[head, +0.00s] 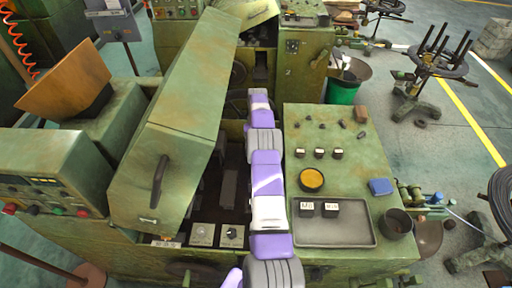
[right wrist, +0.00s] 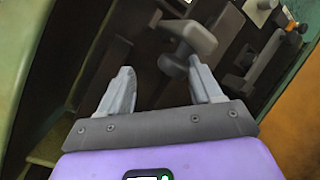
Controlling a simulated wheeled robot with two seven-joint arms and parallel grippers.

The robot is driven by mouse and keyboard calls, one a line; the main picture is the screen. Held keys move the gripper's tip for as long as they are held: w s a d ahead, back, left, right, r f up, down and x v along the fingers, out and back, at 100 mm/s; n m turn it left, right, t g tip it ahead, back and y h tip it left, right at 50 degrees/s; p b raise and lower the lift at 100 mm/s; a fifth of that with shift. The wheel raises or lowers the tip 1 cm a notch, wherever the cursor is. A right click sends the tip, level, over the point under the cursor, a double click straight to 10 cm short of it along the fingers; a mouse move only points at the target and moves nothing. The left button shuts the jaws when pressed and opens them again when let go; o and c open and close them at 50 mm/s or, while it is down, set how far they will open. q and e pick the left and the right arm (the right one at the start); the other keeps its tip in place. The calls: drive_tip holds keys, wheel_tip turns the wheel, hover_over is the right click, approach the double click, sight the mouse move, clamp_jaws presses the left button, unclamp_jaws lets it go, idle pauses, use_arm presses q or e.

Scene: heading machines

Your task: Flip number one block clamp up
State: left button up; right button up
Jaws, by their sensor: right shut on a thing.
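A grey clamp piece with a rounded bar (right wrist: 192,36) shows inside the dark machine in the right wrist view, at and just beyond my right fingertips. I take it for the block clamp; no number is readable on it. My left gripper is not in view.
The machine's large green cover (head: 185,100) stands raised left of my arm. Machine walls enclose the bay closely.

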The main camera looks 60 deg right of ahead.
drive_tip(key=shift+s+d+r, duration=0.1)
drive_tip(key=shift+d, duration=0.15)
drive_tip(key=shift+r, duration=0.1)
wheel_tip(320, 180, up, 10)
drive_tip(key=shift+a+p, duration=0.2)
drive_tip(key=shift+p, duration=0.1)
idle(0.3)
idle(0.6)
